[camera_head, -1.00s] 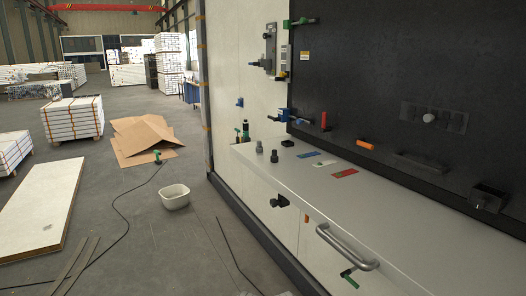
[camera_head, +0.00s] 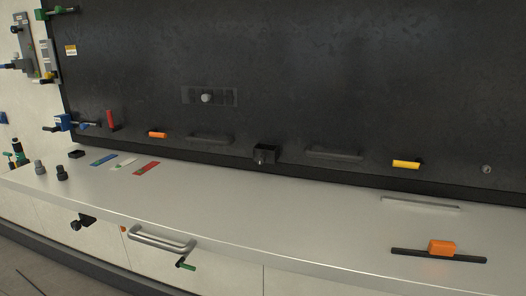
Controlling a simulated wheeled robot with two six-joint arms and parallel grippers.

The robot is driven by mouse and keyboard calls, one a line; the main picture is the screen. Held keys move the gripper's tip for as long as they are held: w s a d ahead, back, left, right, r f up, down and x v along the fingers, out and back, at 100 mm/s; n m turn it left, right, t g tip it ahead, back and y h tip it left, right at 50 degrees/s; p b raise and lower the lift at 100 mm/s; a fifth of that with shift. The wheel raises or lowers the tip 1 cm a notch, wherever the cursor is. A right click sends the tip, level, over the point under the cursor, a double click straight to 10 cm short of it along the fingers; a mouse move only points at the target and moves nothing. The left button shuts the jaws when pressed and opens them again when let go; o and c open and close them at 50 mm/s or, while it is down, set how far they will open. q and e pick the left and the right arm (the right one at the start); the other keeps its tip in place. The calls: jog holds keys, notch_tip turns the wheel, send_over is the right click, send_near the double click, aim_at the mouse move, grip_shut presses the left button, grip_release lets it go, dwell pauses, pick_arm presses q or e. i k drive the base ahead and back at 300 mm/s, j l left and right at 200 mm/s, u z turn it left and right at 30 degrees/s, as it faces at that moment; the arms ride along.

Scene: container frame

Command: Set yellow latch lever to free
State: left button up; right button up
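The yellow latch lever (camera_head: 406,164) is on the lower right part of the dark back panel, just above the counter. It lies nearly level, with a dark end at its right side. Neither of my grippers shows in the head view.
An orange lever (camera_head: 157,134) and a red lever (camera_head: 111,119) are on the panel farther left. The light grey counter (camera_head: 270,200) runs below, with an orange block on a dark bar (camera_head: 440,248) at right. A metal handle (camera_head: 160,240) juts from the front.

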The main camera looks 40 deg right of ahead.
aim_at(419, 163)
jog(key=z, duration=2.5)
jog(key=l, duration=0.55)
